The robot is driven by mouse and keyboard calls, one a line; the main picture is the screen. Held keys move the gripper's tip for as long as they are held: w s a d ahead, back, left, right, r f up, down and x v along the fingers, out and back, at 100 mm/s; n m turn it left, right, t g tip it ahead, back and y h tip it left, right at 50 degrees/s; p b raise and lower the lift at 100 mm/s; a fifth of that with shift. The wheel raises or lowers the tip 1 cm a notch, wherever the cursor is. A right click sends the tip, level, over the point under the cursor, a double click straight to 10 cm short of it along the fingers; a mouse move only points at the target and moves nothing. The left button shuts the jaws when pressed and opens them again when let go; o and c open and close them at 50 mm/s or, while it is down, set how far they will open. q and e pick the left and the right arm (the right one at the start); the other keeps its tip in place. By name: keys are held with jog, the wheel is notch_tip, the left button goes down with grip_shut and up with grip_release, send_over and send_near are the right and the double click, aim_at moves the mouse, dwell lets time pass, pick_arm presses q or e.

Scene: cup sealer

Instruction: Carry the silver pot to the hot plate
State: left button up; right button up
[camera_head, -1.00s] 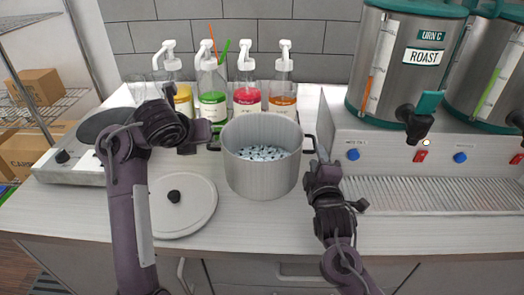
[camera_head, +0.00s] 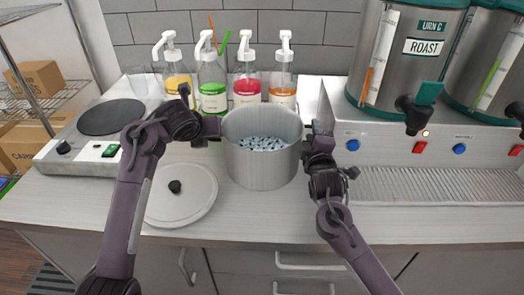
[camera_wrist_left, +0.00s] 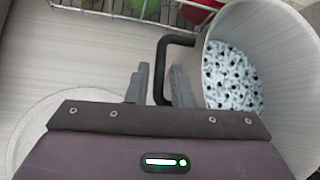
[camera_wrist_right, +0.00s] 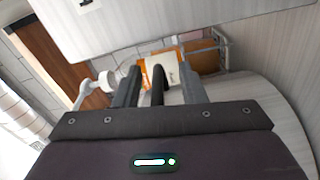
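The silver pot (camera_head: 262,168) stands on the counter with speckled white-and-dark contents inside. It also shows in the left wrist view (camera_wrist_left: 285,125). The hot plate (camera_head: 112,117), a dark disc on a grey unit, is at the left. My left gripper (camera_head: 216,127) is at the pot's left handle; in its wrist view the open fingers (camera_wrist_left: 160,85) are on either side of the black handle (camera_wrist_left: 172,42). My right gripper (camera_head: 314,135) is at the right handle; its open fingers (camera_wrist_right: 160,85) are on either side of that handle (camera_wrist_right: 158,82).
A round lid (camera_head: 190,207) with a black knob lies front-left of the pot. Several pump bottles (camera_head: 212,85) stand behind it. Urns (camera_head: 405,60) and a drip tray (camera_head: 430,190) are at the right. My left forearm passes between the pot and hot plate.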

pick_arm(q)
jog(key=shift+w+d+f, duration=0.1)
jog(key=shift+w+f, duration=0.15)
pick_arm(e)
jog(key=shift+w, duration=0.35)
pick_arm(q)
jog(key=shift+c, duration=0.3)
pick_arm(e)
jog(key=shift+c, duration=0.4)
pick_arm(q)
jog(key=shift+c, duration=1.3)
pick_arm(e)
jog(key=shift+c, duration=1.2)
pick_arm(q)
grip_shut()
pick_arm(e)
grip_shut()
pick_arm(q)
jog(key=shift+r, duration=0.25)
pick_arm(e)
jog(key=shift+r, duration=0.3)
